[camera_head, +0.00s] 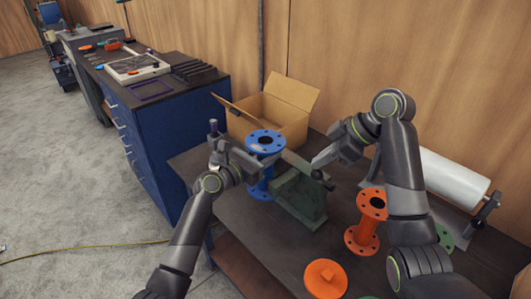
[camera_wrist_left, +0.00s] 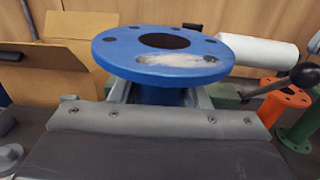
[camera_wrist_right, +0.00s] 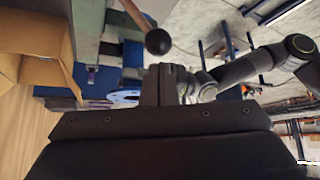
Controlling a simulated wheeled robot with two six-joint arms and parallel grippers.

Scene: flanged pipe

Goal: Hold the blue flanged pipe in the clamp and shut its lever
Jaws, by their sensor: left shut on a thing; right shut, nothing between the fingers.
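The blue flanged pipe (camera_head: 265,141) stands upright at the left side of the green clamp (camera_head: 301,196). Its top flange has a pale worn patch in the left wrist view (camera_wrist_left: 155,47). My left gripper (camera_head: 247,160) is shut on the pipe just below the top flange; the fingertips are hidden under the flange. Whether the clamp jaws touch the pipe cannot be told. The clamp's lever with a dark knob (camera_wrist_left: 304,75) sticks out to the right, and its knob also shows in the right wrist view (camera_wrist_right: 158,42). My right gripper (camera_head: 321,159) is shut and empty near the knob, apart from it.
An open cardboard box (camera_head: 272,117) stands behind the pipe. An orange flanged pipe (camera_head: 367,230) and an orange flanged part (camera_head: 326,279) are on the bench to the right and front. A white roll (camera_head: 453,178) lies at the right. A blue cabinet (camera_head: 180,135) stands at the left.

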